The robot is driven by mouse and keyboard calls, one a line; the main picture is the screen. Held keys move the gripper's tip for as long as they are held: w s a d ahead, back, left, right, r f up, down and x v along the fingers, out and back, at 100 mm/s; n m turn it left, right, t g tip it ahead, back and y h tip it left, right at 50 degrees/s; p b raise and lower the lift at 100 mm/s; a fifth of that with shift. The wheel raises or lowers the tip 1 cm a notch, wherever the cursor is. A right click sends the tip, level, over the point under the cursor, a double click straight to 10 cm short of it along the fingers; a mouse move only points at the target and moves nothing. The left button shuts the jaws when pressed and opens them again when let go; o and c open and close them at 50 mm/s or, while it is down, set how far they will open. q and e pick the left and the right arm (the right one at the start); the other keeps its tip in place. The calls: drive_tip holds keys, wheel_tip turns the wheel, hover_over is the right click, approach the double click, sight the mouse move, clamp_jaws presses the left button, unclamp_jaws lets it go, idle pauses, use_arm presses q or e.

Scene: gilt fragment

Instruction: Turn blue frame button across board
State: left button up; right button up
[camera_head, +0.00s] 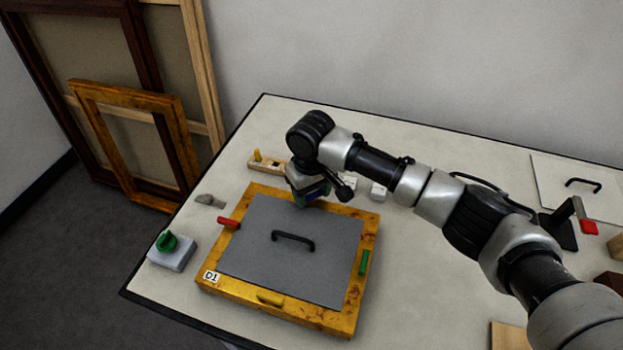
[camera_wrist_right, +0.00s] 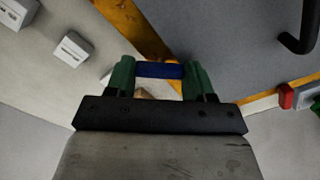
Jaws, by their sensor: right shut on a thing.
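The wooden frame (camera_head: 222,280) lies flat on the table, with a grey board (camera_head: 270,274) inside it and a black handle on the board. My right gripper (camera_head: 318,199) is at the frame's far edge. In the right wrist view its green fingers (camera_wrist_right: 160,72) are shut on the blue button (camera_wrist_right: 160,71), which lies across between them near the frame's edge and the board. The head view mostly hides the blue button behind the gripper. A red button (camera_head: 229,223) is on the left rail, a green one (camera_head: 364,262) on the right rail, a yellow one (camera_head: 270,298) on the near rail. My left gripper is out of view.
A grey box with a green knob (camera_head: 168,243) stands left of the frame. A wooden block with a yellow peg (camera_head: 264,162) and white blocks (camera_head: 378,190) lie behind it. Picture frames lean against the wall.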

sight(311, 195)
drive_tip(key=n+p, duration=0.2)
drive_tip(key=n, duration=0.1)
drive_tip(key=shift+r+n+p, duration=0.2)
drive_tip(key=shift+n+p, duration=0.1)
drive_tip(key=n+p, duration=0.1)
drive_tip(key=n, duration=0.3)
drive_tip(key=shift+f+p, duration=0.1)
drive_tip(key=shift+p, duration=0.25)
drive_tip(key=shift+n, duration=0.4)
drive_tip(key=o, duration=0.9)
drive_tip(key=shift+f, duration=0.1)
drive_tip(key=shift+o, duration=0.2)
wheel_tip(311, 195, up, 11)
drive_tip(key=b, duration=0.1)
drive_tip(key=shift+b, duration=0.3)
drive_tip(key=shift+f, duration=0.1)
